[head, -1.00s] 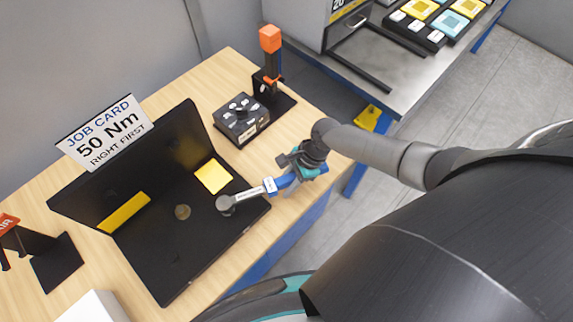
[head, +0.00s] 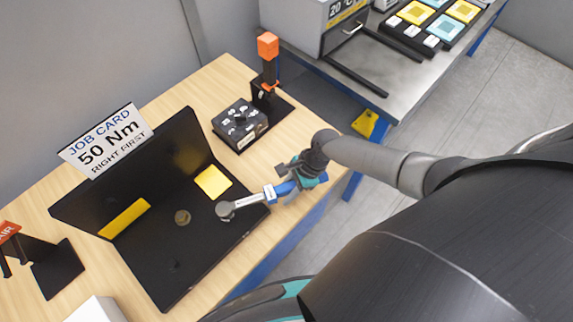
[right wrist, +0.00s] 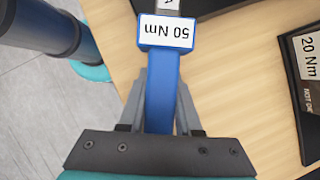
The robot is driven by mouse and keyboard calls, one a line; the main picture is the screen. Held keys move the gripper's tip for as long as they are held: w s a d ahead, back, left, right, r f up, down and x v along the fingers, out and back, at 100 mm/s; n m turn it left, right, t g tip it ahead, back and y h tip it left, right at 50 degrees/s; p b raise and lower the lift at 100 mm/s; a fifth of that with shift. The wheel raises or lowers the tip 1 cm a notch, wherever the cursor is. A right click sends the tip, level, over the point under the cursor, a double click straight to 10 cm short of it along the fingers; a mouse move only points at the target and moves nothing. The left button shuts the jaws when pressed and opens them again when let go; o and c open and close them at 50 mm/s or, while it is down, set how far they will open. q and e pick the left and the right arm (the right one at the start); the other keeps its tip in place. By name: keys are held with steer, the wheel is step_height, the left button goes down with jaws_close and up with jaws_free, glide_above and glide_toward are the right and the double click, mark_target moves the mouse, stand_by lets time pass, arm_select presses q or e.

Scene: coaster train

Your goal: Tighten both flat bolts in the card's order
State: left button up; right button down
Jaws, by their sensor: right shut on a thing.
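The job card (head: 105,140) reads 50 Nm, RIGHT FIRST. It stands on the back edge of a black fixture (head: 160,260). My right gripper (head: 298,181) is shut on the blue handle of a torque wrench (head: 250,201). In the right wrist view the handle (right wrist: 163,85) lies between the fingers and its label reads 50 Nm. The wrench's round head (head: 226,210) is at the right bolt position beside a yellow pad and hides any bolt under it. The left bolt (head: 183,217) shows as a flat brownish disc. My left gripper is not in view.
A black box with knobs (head: 240,122) and a stand with an orange-topped tool (head: 268,60) are behind the wrench. An orange-signed stand (head: 58,270) is at left.

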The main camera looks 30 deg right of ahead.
mark_target(286, 192)
steer(key=shift+s+a+m+t, duration=0.25)
steer(key=shift+s+m+t, duration=0.15)
steer(key=shift+s+m, duration=0.6)
stand_by(1.1)
steer(key=shift+s, duration=0.1)
steer(key=shift+w+d+n, duration=0.1)
steer(key=shift+w+n, duration=0.3)
steer(key=shift+n, duration=0.1)
steer(key=shift+r, duration=0.1)
steer(key=shift+r, duration=2.25)
stand_by(0.4)
